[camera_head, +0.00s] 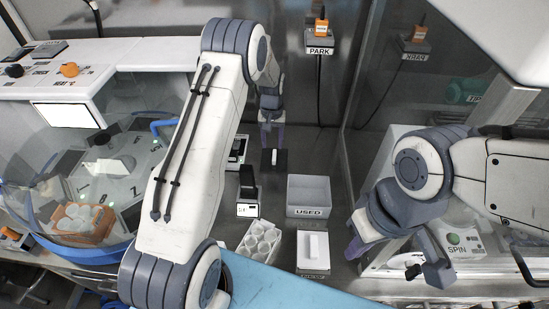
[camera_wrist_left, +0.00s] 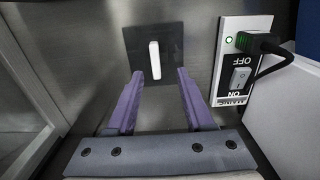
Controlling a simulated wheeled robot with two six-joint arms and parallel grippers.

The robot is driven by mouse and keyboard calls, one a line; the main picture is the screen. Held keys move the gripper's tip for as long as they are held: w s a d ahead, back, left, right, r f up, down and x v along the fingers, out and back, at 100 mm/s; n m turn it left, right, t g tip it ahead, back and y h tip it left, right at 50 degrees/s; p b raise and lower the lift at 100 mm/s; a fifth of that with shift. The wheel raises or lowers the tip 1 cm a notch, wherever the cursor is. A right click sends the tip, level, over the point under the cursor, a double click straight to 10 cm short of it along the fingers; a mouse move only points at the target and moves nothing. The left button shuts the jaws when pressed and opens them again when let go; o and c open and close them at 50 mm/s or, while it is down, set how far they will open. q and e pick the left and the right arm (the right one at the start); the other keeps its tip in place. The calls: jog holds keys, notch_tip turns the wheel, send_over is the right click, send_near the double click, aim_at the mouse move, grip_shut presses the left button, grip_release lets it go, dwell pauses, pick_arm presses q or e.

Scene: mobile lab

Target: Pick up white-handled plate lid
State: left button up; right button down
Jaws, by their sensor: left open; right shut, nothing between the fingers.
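A dark square plate lid with a white bar handle (camera_wrist_left: 155,60) lies flat on the metal surface in the left wrist view. In the head view its white handle (camera_head: 274,157) shows just below my left gripper (camera_head: 272,143). My left gripper also shows in the left wrist view (camera_wrist_left: 158,77), with its purple fingers spread and nothing between them. The fingertips lie either side of the handle's near end in the picture; the exact height gap is hard to judge. My right gripper (camera_head: 354,250) is shut and empty, far to the right of the lid.
A power switch box (camera_wrist_left: 240,70) with a black plug stands right of the lid.

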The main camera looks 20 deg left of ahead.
aim_at(274, 155)
pick_arm(q)
jog(key=shift+w+d+f+p, duration=0.15)
jog(key=shift+f+p, duration=0.4)
jog(key=shift+f, duration=0.9)
jog(key=shift+s+d+f+p, duration=0.15)
jog(key=shift+f+p, duration=0.4)
jog(key=shift+f, duration=0.9)
jog(key=shift+w, duration=0.1)
grip_shut()
